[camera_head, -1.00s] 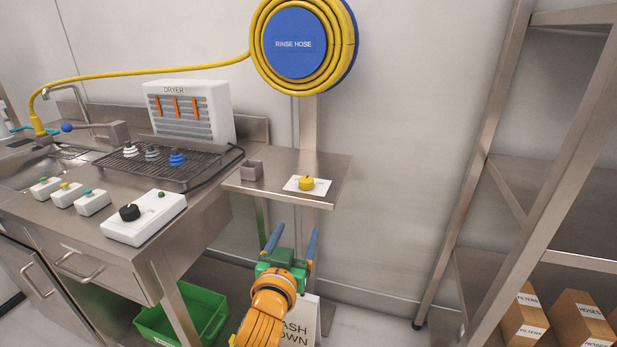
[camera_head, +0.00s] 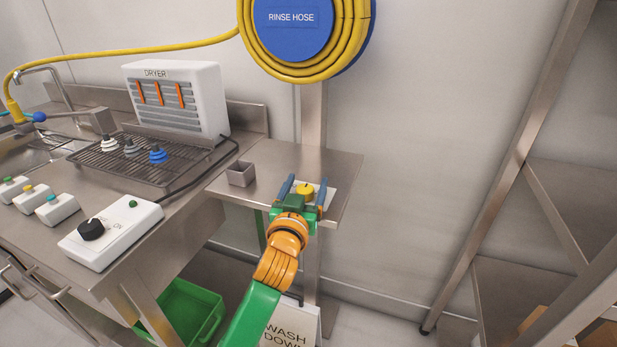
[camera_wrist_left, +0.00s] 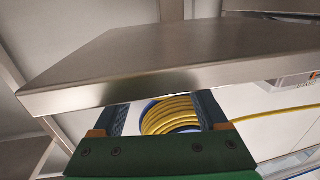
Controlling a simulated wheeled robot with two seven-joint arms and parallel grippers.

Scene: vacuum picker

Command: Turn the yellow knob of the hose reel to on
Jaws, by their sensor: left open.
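The yellow knob (camera_head: 305,189) sits on a white plate (camera_head: 328,190) on the small steel shelf (camera_head: 345,172) under the hose reel (camera_head: 293,22). My left gripper (camera_head: 303,189) is open, with its two blue fingers showing on either side of the knob. I cannot tell whether they touch it. In the left wrist view the fingers (camera_wrist_left: 160,112) show with nothing seen between them but the distant yellow hose. The shelf (camera_wrist_left: 170,50) hides the fingertips there, and the knob is not seen. Which way the knob points is too small to tell. My right gripper is not in view.
A small grey open box (camera_head: 240,174) stands on the shelf left of the knob. The counter at left holds a dryer (camera_head: 178,98), a rack (camera_head: 110,166) and a white box with a black knob (camera_head: 112,232). A green bin (camera_head: 183,310) is below.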

